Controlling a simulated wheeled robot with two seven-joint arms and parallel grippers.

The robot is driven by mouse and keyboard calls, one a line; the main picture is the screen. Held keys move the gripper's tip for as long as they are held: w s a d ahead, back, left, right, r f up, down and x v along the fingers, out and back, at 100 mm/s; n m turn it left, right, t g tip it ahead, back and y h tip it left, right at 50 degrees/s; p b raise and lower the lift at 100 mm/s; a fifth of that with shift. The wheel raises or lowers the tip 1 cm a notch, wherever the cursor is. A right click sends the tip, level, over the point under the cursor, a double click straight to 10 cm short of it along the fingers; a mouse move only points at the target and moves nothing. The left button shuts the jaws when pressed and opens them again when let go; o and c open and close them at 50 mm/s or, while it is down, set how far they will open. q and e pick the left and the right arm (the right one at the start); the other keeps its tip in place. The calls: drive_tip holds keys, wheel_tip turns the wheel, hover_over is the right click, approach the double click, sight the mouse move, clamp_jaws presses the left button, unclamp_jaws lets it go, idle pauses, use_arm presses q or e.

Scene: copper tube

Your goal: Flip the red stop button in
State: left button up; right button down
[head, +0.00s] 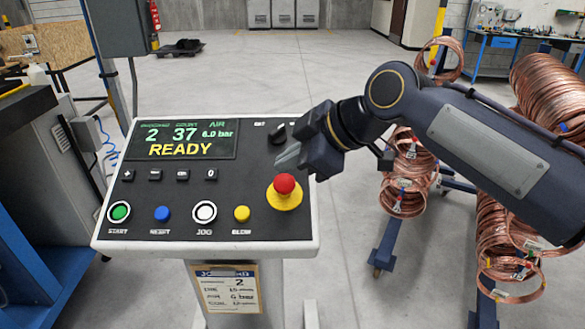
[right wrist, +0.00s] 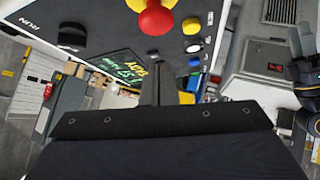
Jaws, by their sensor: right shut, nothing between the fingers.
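The red stop button (head: 285,184) sits on a round yellow base (head: 284,199) at the right side of the dark sloping control panel (head: 180,192). In the right wrist view the red button (right wrist: 155,18) shows at the top, ahead of the fingers. My right gripper (head: 288,160) is shut and empty. It is just above and behind the button in the head view, with a visible gap to it. At the right edge of the right wrist view is a dark gripper (right wrist: 303,45), which looks like my left one; its jaw state is unclear.
The panel also carries a green start button (head: 119,211), a blue button (head: 162,214), a white jog button (head: 204,211), a yellow button (head: 242,213) and a display (head: 185,140) reading READY. A black knob (head: 278,133) is behind my gripper. Copper coils (head: 408,180) hang on racks at right.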

sight(291, 184)
drive_tip(key=shift+w+d+f, duration=0.15)
drive_tip(key=shift+w+f, duration=0.15)
drive_tip(key=shift+f, duration=0.5)
drive_tip(key=shift+w+d+f, duration=0.1)
drive_tip(key=shift+w+f, duration=0.2)
drive_tip(key=shift+f, duration=0.5)
